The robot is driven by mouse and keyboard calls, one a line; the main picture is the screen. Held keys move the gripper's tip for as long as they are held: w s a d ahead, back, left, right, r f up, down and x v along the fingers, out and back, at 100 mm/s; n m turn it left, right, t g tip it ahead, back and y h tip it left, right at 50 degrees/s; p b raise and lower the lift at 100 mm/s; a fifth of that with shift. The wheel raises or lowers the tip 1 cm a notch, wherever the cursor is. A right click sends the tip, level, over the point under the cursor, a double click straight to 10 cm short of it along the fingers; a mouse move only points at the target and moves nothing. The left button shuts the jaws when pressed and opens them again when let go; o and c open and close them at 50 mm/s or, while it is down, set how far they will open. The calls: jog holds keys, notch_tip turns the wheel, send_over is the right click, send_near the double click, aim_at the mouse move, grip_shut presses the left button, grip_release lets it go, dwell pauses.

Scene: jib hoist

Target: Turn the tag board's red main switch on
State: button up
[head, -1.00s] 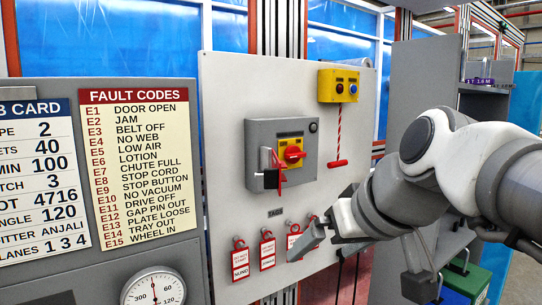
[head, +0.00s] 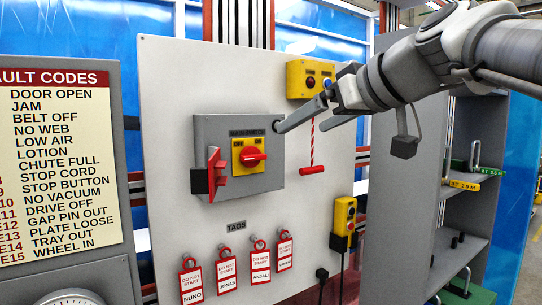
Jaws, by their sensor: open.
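The red main switch (head: 252,156) is a rotary knob on a yellow plate, on the front of a grey box (head: 229,132) on the pale tag board (head: 165,110). A red flap (head: 213,173) stands out at the box's left side, by a black block (head: 199,181), clear of the knob. My gripper (head: 300,127) is open and empty, up and right of the knob. One finger's tip overlaps the box's upper right corner in the picture; contact cannot be told.
A yellow button box (head: 312,78) and red pull handle (head: 314,170) on a cord are close to my gripper. Several red-and-white tags (head: 227,272) hang below. A yellow pendant (head: 343,218) hangs at right. Grey shelving (head: 465,250) stands further right.

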aim_at(260, 158)
jog(key=p+x, duration=0.2)
jog(key=x, duration=1.5)
jog(key=shift+w+a+p, duration=0.1)
jog(key=shift+a+p, duration=0.15)
jog(key=shift+p, duration=0.05)
jog(key=shift+c, duration=0.2)
jog(key=c, duration=1.3)
jog(key=shift+o, duration=0.2)
jog(key=m+y+b, duration=0.1)
jog(key=m+g+b, duration=0.1)
jog(key=b, duration=0.1)
jog(key=shift+w+d+f+m+y, duration=0.2)
jog(key=shift+d+m+y, duration=0.1)
jog(key=shift+y, duration=0.1)
jog(key=m+b, duration=0.1)
jog(key=m+y+b, duration=0.2)
jog(key=m, duration=0.1)
jog(key=shift+w+d+f+g, duration=0.15)
jog(key=shift+d+f+g, duration=0.1)
jog(key=shift+g, duration=0.15)
jog(key=m+y+b, duration=0.2)
jog(key=m, duration=0.1)
jog(key=shift+w+d+f, duration=0.1)
jog(key=shift+f, duration=0.15)
jog(key=shift+f+m+t+y+b, duration=0.15)
jog(key=shift+m+y+b, duration=0.4)
jog(key=shift+m, duration=0.4)
jog(key=shift+m+t+y+b, duration=0.15)
jog(key=shift+m+y+b, duration=0.2)
jog(key=shift+m+b, duration=0.5)
